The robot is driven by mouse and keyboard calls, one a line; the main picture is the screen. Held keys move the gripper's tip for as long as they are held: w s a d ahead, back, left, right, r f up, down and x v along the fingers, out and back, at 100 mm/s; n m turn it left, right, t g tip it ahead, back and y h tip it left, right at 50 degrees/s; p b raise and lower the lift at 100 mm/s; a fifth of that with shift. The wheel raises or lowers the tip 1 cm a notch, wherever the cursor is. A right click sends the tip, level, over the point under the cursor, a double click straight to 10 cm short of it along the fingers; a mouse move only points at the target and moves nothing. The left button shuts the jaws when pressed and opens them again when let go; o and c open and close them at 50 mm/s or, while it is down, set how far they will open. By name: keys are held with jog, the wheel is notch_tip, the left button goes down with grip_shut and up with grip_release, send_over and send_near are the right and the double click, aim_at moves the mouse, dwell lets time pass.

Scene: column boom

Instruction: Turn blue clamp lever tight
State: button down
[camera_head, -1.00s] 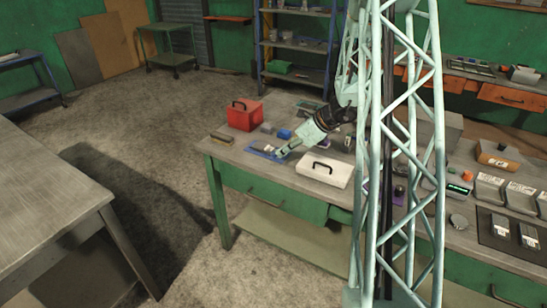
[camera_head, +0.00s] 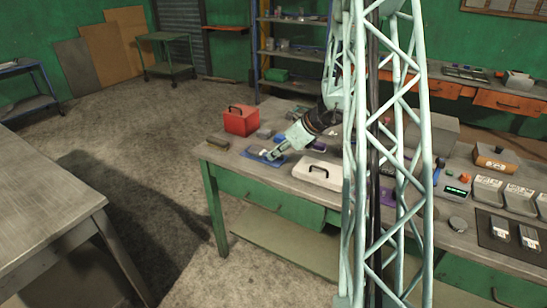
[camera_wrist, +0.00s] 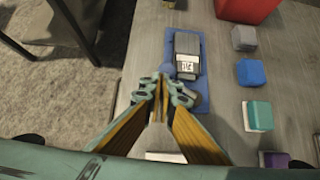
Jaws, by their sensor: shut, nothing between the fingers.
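In the wrist view a blue base plate (camera_wrist: 203,103) lies on the bench with a dark grey block with a white label (camera_wrist: 187,58) on it. A rounded blue piece (camera_wrist: 168,69) is at the plate's left edge; it may be the blue clamp lever's end, but I cannot tell its whole shape. My gripper (camera_wrist: 161,84) is shut and empty, its tips just below the rounded piece in the picture. I cannot tell whether they touch it. In the head view my gripper (camera_head: 274,154) is over the blue plate (camera_head: 258,156), partly covering it.
A red box (camera_head: 241,120) stands behind the plate. Grey, blue and teal-topped blocks (camera_wrist: 258,115) line its right side in the wrist view. The bench edge is to the left.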

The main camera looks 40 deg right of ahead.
jog(key=shift+s, duration=0.1)
dwell(0.7)
jog(key=shift+s+r, duration=0.1)
jog(key=shift+s, duration=0.4)
jog(key=s, duration=0.2)
jog(key=b, duration=0.1)
jog(key=shift+s+d+r, duration=0.15)
jog(key=shift+s+r, duration=0.1)
jog(key=shift+s, duration=0.15)
jog(key=a+p+v, duration=0.2)
jog(key=v, duration=0.7)
jog(key=shift+s+d+r, duration=0.35)
jog(key=shift+s+d, duration=0.05)
jog(key=shift+d, duration=0.05)
jog(key=shift+a, duration=0.1)
